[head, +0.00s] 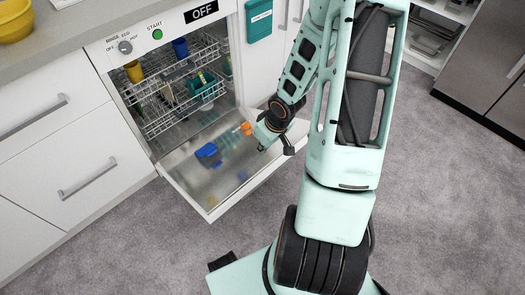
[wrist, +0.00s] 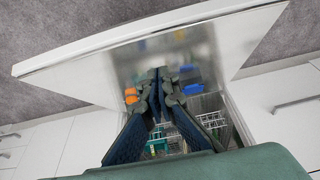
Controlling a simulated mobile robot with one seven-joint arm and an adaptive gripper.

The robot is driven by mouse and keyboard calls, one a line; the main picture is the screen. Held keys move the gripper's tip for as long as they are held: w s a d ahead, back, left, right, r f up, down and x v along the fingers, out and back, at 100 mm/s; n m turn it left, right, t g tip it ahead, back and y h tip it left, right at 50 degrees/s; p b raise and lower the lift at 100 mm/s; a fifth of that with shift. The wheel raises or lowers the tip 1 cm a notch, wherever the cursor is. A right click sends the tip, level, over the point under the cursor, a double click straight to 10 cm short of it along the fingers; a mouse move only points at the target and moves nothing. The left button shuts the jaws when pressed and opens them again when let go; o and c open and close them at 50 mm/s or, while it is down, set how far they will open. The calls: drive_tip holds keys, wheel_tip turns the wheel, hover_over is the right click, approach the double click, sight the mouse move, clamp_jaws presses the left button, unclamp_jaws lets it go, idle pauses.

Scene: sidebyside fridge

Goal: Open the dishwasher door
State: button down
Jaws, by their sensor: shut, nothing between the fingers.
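The dishwasher (head: 140,52) is built into the white counter, below a panel with a START button and an OFF display. Its door (head: 203,205) is folded down well open, sloping outward, with its metal inner face showing. In the wrist view the door (wrist: 90,65) spans the upper part, with the racks below it. My gripper (head: 262,148) is over the inner side of the door, near its right edge. In the wrist view my gripper (wrist: 161,75) has its fingers together and empty. Whether it touches the door cannot be told.
Wire racks (head: 185,100) inside hold a yellow cup (head: 134,71), a blue cup (head: 180,48) and green items. A blue item (head: 208,150) and an orange item (head: 246,129) show at the door's inner face. White drawers (head: 50,110) stand left. Grey floor (head: 130,250) in front is clear.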

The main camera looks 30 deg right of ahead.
drive_tip(key=b, duration=0.4)
hover_over(260, 169)
drive_tip(key=x, duration=0.4)
drive_tip(key=s+x, duration=0.1)
drive_tip(key=x, duration=0.2)
drive_tip(key=shift+s+d+f, duration=0.1)
drive_tip(key=shift+d+f, duration=0.05)
drive_tip(key=shift+d, duration=0.1)
drive_tip(key=shift+s+d+f+b, duration=0.1)
drive_tip(key=shift+s+f+b, duration=0.15)
drive_tip(key=shift+f, duration=0.25)
drive_tip(key=shift+s+d+f+b, duration=0.15)
drive_tip(key=shift+f+b, duration=0.1)
drive_tip(key=shift+f, duration=0.25)
drive_tip(key=shift+s+f+b, duration=0.45)
drive_tip(key=shift+f, duration=0.15)
